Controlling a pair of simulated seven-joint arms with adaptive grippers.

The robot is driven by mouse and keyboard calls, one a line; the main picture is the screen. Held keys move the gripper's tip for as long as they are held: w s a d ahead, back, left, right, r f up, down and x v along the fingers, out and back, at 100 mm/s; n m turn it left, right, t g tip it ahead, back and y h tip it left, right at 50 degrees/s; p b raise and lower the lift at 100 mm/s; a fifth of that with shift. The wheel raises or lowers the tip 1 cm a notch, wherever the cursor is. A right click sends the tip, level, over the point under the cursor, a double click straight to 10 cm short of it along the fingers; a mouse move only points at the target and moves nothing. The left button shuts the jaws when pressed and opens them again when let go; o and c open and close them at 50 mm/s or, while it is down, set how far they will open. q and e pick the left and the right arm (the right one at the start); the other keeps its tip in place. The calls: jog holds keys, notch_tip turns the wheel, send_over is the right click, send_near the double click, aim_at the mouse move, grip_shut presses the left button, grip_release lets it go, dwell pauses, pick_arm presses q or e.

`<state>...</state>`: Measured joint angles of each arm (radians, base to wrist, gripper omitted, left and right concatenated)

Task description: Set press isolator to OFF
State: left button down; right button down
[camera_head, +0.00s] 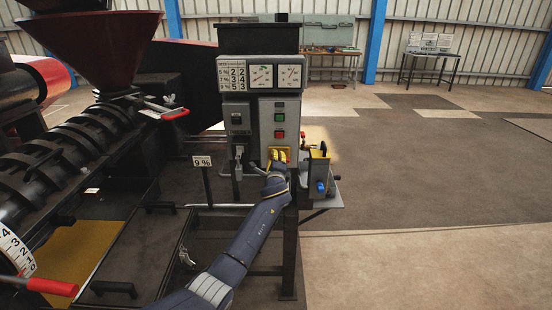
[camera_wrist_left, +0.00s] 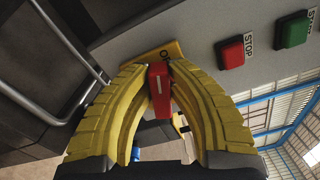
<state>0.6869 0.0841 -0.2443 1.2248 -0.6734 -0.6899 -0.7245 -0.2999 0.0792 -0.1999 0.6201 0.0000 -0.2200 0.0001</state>
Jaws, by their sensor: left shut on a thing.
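The press isolator is a red handle (camera_wrist_left: 160,92) with a white line, set on a yellow plate (camera_wrist_left: 173,50) on the grey control panel. Dark lettering on the plate is partly hidden, so I cannot read the handle's setting. My left gripper, with yellow fingers (camera_wrist_left: 158,68), is shut on the red handle, one finger on each side. In the head view the left gripper (camera_head: 277,163) is at the lower part of the control panel (camera_head: 264,115) and hides most of the isolator. My right gripper is not in view.
A red STOP button (camera_wrist_left: 231,52) and a green START button (camera_wrist_left: 293,30) sit beside the isolator. A grey lever box (camera_head: 238,120) is left of it on the panel. A bracket with a blue knob (camera_head: 320,186) stands to the right. Open floor lies further right.

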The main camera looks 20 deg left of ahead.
pick_arm(q)
jog(key=shift+a+f+n, duration=0.15)
jog(key=shift+n, duration=1.85)
